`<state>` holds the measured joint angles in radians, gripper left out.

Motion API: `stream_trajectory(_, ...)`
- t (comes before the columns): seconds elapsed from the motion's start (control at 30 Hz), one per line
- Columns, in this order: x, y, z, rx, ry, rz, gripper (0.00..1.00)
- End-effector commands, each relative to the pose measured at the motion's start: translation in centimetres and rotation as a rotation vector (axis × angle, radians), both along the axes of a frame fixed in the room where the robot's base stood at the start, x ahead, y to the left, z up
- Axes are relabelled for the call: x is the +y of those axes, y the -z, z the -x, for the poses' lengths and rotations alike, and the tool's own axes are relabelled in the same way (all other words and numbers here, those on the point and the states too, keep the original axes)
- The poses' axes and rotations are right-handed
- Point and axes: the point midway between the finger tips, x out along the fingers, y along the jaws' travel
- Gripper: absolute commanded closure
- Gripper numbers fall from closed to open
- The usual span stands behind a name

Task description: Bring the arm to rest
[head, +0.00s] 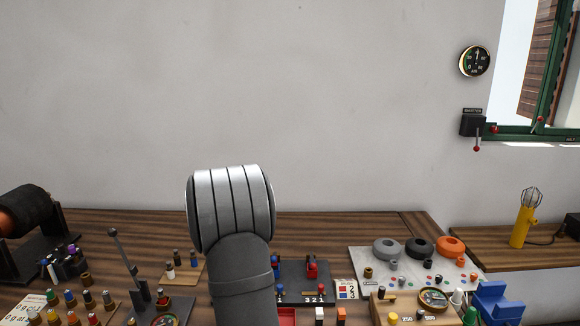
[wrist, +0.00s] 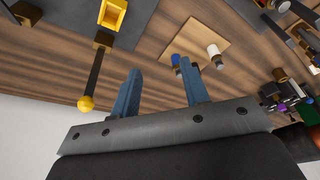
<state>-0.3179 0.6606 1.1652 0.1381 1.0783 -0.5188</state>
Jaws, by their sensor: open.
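My gripper (wrist: 161,80) shows at the bottom of the wrist view, with two blue fingers standing apart and nothing between them. Under it is the wooden bench top. My arm's silver and dark link rises in the middle of the head view and hides part of the bench; the fingers do not show there. A tan board (wrist: 178,42) with a few pegs is just beyond the right finger in the wrist view, and it shows left of my arm in the head view (head: 183,278). A lever with a yellow ball (wrist: 87,103) is left of the fingers.
The bench (head: 330,225) carries a grey panel with rings (head: 362,256), a blue block (head: 497,300), a black lever (head: 122,258) and a dark dynamo-like machine (head: 25,218). A yellow lamp (head: 522,228) stands on the right ledge. The air above the bench is clear.

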Motion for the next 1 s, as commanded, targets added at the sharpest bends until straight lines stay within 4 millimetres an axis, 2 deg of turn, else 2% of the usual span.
stream_trajectory(0.03, 1.0, 0.6, 0.0, 0.0, -0.005, 0.001, 0.58)
stream_trajectory(0.5, 9.0, 5.4, -0.6, 0.0, -0.003, 0.001, 0.58)
stream_trajectory(0.6, 9.9, 6.7, -0.6, 0.0, -0.001, 0.002, 0.58)
stream_trajectory(0.8, 9.7, 8.7, -0.6, 0.0, 0.001, 0.0, 0.58)
stream_trajectory(1.0, 9.7, 9.2, -0.7, -0.002, 0.001, 0.001, 0.58)
